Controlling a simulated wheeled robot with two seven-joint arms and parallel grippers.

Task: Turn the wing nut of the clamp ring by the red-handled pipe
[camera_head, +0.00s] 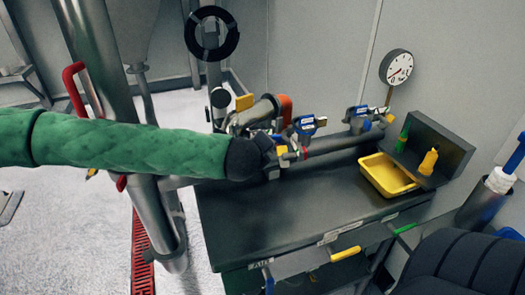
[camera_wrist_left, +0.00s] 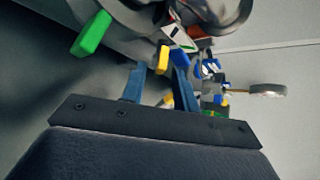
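In the head view my left arm, in a green sleeve, reaches in from the left. Its dark left gripper (camera_head: 280,152) is at the pipe fittings over the bench. In the left wrist view the two blue-grey fingers of the left gripper (camera_wrist_left: 159,72) stand apart. A yellow tab (camera_wrist_left: 163,60) shows between or just beyond their tips; contact cannot be told. A green tab (camera_wrist_left: 92,35) is to its left. The steel clamp parts (camera_wrist_left: 200,15) are above. Which tab belongs to the wing nut is unclear. A red handle (camera_head: 74,88) is on the thick upright pipe (camera_head: 97,60). My right gripper is not visible.
A dark bench (camera_head: 300,215) carries a horizontal pipe (camera_head: 340,143) with blue clamps, a yellow tray (camera_head: 388,176) and a yellow bottle (camera_head: 428,161). A round gauge (camera_head: 396,67) stands behind. A yellow-gripped bar (camera_head: 346,254) runs along the front edge. The bench's front middle is clear.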

